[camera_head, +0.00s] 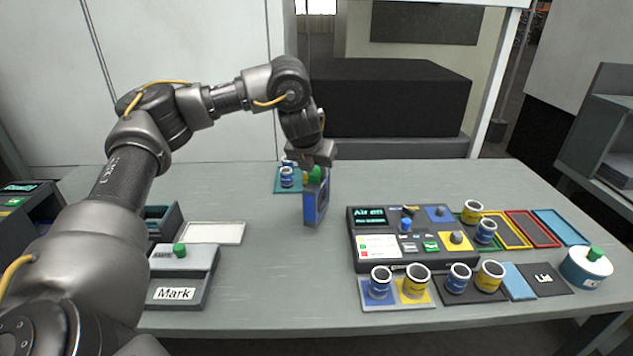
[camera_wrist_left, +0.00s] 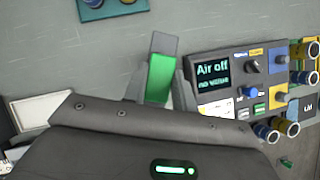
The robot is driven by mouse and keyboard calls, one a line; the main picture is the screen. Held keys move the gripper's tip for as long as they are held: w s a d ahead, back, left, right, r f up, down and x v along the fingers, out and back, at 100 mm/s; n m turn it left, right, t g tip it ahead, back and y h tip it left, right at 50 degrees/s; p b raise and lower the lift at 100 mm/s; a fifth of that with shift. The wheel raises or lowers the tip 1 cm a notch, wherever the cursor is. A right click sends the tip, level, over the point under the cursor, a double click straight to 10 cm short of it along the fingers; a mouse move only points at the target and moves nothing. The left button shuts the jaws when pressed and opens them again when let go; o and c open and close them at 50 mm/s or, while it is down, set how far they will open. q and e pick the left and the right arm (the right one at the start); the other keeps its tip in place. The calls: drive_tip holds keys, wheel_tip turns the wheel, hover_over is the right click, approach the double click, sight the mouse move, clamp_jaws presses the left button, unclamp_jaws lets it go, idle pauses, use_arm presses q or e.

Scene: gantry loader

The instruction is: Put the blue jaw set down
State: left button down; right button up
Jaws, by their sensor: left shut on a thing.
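The blue jaw set (camera_head: 316,205) is a slab with a blue face, dark sides and a green grip on top. My left gripper (camera_head: 318,170) comes down from above and is shut on the green grip. The slab hangs upright over the middle of the table, left of the control panel; whether its lower edge touches the table I cannot tell. In the left wrist view, the green grip (camera_wrist_left: 159,80) sits between the fingers of my left gripper (camera_wrist_left: 160,92), with a grey part beyond it. My right gripper is out of view.
The control panel (camera_head: 400,252) reads "Air off". Blue and yellow cups stand on mats around it, with coloured frames at right. A teal mat (camera_head: 278,186) with blue cups lies behind the slab. A white-topped plate (camera_head: 214,233) and a "Mark" box (camera_head: 181,290) are left.

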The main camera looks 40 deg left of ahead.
use_arm(q)
drive_tip(key=shift+w, duration=0.1)
wheel_tip(320, 180, down, 3)
drive_tip(key=shift+w+a, duration=0.1)
drive_tip(key=shift+a, duration=0.05)
drive_tip(key=shift+w+f, duration=0.1)
drive_tip(key=shift+f, duration=0.3)
drive_tip(key=c, duration=1.2)
unclamp_jaws()
drive_tip(key=shift+f, duration=0.1)
drive_tip(key=shift+c, duration=0.2)
drive_tip(key=shift+o, duration=0.6)
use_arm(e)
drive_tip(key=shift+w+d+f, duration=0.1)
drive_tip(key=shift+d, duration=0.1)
